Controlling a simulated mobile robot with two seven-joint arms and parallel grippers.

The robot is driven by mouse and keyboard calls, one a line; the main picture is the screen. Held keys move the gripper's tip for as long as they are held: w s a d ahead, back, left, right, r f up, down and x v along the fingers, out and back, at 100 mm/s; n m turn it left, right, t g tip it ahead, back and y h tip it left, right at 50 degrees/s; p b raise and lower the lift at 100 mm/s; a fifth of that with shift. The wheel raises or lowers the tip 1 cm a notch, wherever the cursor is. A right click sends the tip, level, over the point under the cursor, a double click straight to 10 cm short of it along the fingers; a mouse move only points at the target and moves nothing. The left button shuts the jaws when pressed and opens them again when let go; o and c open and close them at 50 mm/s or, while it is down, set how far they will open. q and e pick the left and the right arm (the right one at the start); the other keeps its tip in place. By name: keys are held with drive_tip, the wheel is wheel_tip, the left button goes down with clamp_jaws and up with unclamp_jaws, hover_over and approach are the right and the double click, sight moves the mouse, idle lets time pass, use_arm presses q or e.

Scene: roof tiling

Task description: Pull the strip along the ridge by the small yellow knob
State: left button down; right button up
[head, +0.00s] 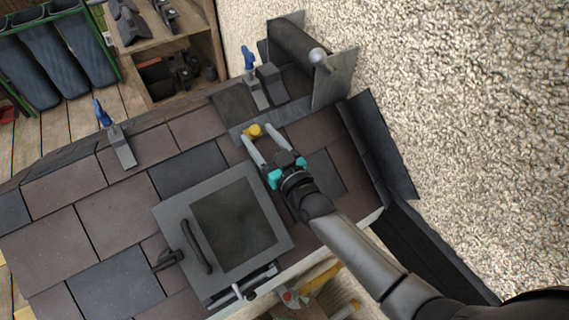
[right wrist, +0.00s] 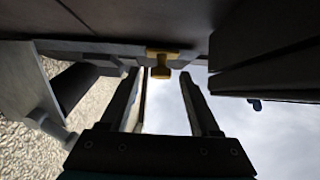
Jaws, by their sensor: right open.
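The small yellow knob (head: 254,131) sits on a grey strip (head: 277,117) near the ridge, in the upper middle of the head view. In the right wrist view the yellow knob (right wrist: 160,68) shows at top centre, on the edge of a grey strip (right wrist: 100,48). My right gripper (head: 263,140) is open, with its fingers pointing at the knob and the knob close to the fingertips. In the right wrist view the fingers (right wrist: 158,80) stand apart on either side of the knob, and no contact with it shows. My left gripper is not in view.
A roof window (head: 238,222) with a dark handle lies below the gripper. Two blue-handled clamps (head: 119,142) (head: 255,88) stand along the ridge. A dark roll with a metal plate (head: 335,78) stands at the wall (head: 440,90). A wooden shelf (head: 178,50) is behind.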

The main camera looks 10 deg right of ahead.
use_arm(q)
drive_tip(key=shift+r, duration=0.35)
use_arm(e)
drive_tip(key=v, duration=1.2)
use_arm(q)
drive_tip(key=shift+p, duration=0.3)
use_arm(e)
drive_tip(key=shift+s, duration=0.15)
